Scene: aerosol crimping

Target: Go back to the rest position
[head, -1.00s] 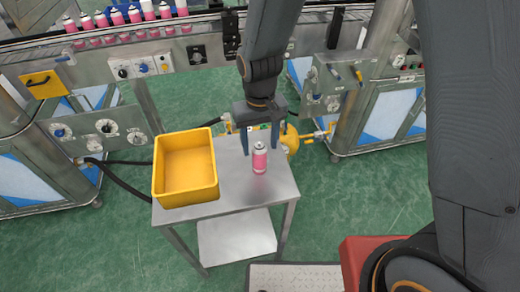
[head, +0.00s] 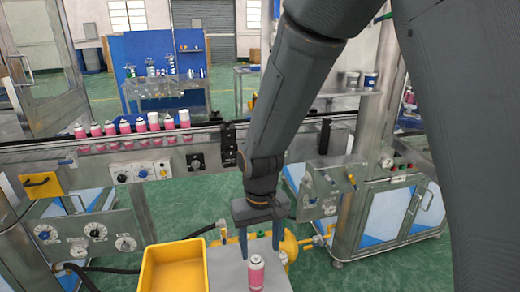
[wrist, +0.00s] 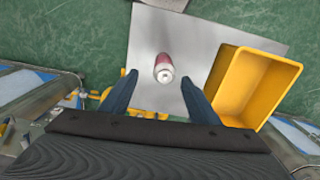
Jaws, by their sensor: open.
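My gripper (head: 260,243) is open and empty, pointing down at the small metal table (head: 225,270). In the wrist view my gripper's two blue fingers (wrist: 161,95) are spread wide. A pink and silver aerosol can (head: 256,274) stands upright on the table, just in front of the fingers and apart from them. In the wrist view the can (wrist: 164,70) shows between and beyond the fingertips.
An empty yellow bin (head: 174,268) stands on the table left of the can. Behind is a conveyor (head: 100,150) with a row of several pink cans. Metal machine cabinets (head: 395,215) stand to the right. A yellow tank (head: 290,245) sits behind the table.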

